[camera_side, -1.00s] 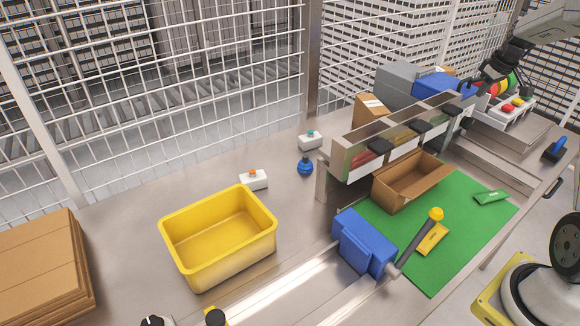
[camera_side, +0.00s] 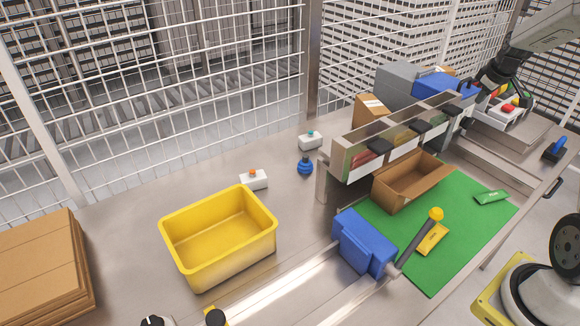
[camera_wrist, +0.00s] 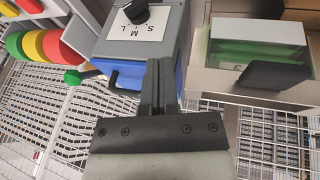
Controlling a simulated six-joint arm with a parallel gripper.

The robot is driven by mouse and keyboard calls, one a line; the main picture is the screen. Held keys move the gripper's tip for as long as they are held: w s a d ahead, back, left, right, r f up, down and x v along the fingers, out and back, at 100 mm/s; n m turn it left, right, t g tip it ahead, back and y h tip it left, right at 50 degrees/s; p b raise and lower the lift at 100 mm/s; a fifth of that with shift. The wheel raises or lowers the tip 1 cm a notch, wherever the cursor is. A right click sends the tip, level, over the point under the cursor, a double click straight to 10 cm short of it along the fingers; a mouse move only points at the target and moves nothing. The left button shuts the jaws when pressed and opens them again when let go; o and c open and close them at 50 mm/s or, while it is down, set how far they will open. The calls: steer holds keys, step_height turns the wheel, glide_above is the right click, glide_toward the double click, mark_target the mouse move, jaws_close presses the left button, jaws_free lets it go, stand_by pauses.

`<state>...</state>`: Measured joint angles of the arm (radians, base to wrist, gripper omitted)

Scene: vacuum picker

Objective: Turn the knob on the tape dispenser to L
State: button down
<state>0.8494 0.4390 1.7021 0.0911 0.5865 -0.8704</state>
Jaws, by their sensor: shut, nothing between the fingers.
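The tape dispenser, a grey and blue box, is at the far right in the side view (camera_side: 435,83) and at the top centre in the wrist view (camera_wrist: 172,40). Its black knob (camera_wrist: 137,11) sits at the top edge of the wrist view, on a white label with letters including M and L. The knob's exact pointing direction is hard to tell. My gripper (camera_wrist: 160,65) is shut and empty, with its fingertips appearing over the blue lower part of the dispenser, apart from the knob in the picture. The knob cannot be made out in the side view.
Red, yellow and green round things (camera_wrist: 40,46) are left of the dispenser in the wrist view. A bin rack (camera_wrist: 255,50) stands to the right. A switch box with coloured buttons (camera_side: 508,108) is near my gripper. A yellow tote (camera_side: 180,255) and blue lever box (camera_side: 362,243) are farther away.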

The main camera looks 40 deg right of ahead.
glide_toward(466, 127)
step_height(466, 127, down, 4)
steer(key=w, duration=0.2)
steer(key=shift+w+d+f, duration=0.1)
steer(key=shift+d+f, duration=0.7)
steer(key=shift+f, duration=0.2)
steer(key=shift+d+f, duration=0.15)
steer(key=shift+f, duration=0.3)
steer(key=shift+r, duration=0.2)
steer(key=shift+r, duration=0.65)
